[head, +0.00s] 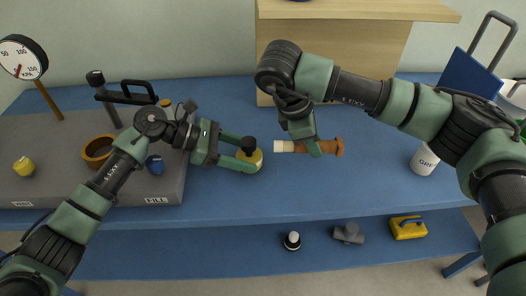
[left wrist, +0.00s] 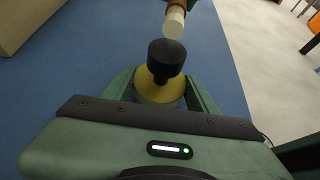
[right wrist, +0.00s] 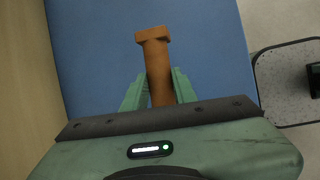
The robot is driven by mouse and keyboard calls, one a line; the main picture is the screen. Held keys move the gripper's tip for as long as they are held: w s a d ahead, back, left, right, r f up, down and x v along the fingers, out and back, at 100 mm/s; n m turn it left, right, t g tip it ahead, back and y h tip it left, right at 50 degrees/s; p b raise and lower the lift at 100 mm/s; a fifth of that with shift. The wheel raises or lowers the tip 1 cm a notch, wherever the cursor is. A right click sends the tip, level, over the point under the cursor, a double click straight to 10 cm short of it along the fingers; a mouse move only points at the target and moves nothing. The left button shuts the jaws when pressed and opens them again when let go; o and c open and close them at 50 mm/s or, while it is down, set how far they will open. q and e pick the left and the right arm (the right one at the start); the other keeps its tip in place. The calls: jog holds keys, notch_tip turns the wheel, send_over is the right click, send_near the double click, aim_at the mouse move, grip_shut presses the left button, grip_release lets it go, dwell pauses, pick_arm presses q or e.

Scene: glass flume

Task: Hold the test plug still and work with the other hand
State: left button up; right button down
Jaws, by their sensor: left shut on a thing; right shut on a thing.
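The test plug, a yellow round body (head: 256,159) with a black knob on top, is between the fingers of my left gripper (head: 246,160), which is shut on it above the blue bench. In the left wrist view the plug's black knob (left wrist: 167,56) points away from me. My right gripper (head: 312,148) is shut on a brown-handled tool (head: 331,147) with a cream tip. The tool lies level, its cream tip (left wrist: 174,23) pointing left at the plug with a small gap. In the right wrist view the handle (right wrist: 156,62) ends in a wider butt.
A grey slab (head: 100,190) on the left bears an orange-brown ring (head: 98,151), a yellow knob (head: 24,166), a blue piece (head: 155,164) and a dark handle. A dial gauge (head: 22,58) stands behind. A white cup (head: 424,160) stands right. A lower shelf (head: 190,255) holds several small items.

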pick_arm(q)
jog(key=o, duration=1.1)
jog(key=shift+c, duration=0.2)
jog(key=v, duration=1.1)
jog(key=shift+a+r, duration=0.35)
jog(key=shift+a, duration=0.1)
